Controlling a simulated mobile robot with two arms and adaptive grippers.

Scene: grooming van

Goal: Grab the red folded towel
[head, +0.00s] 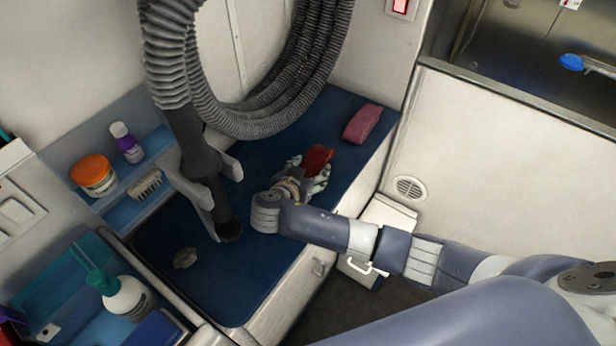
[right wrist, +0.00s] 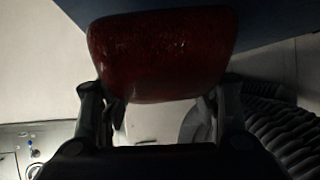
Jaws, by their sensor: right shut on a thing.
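The red folded towel (head: 318,157) is held in my right gripper (head: 308,176) above the blue counter mat. In the right wrist view the towel (right wrist: 162,52) fills the top middle, dark red, between the two fingers of the right gripper (right wrist: 160,108). The fingers press on its sides, and parts of the towel lie behind them in the head view. A second folded towel, pink (head: 362,124), lies at the far right end of the blue mat, apart from the gripper. My left gripper does not show.
The blue mat (head: 270,270) is mostly clear, with a small grey lump (head: 186,257) at its left. A thick grey hose (head: 172,75) with a black nozzle hangs left of my gripper. A shelf holds an orange-lidded jar (head: 93,175), a purple bottle (head: 127,144) and a brush (head: 145,184).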

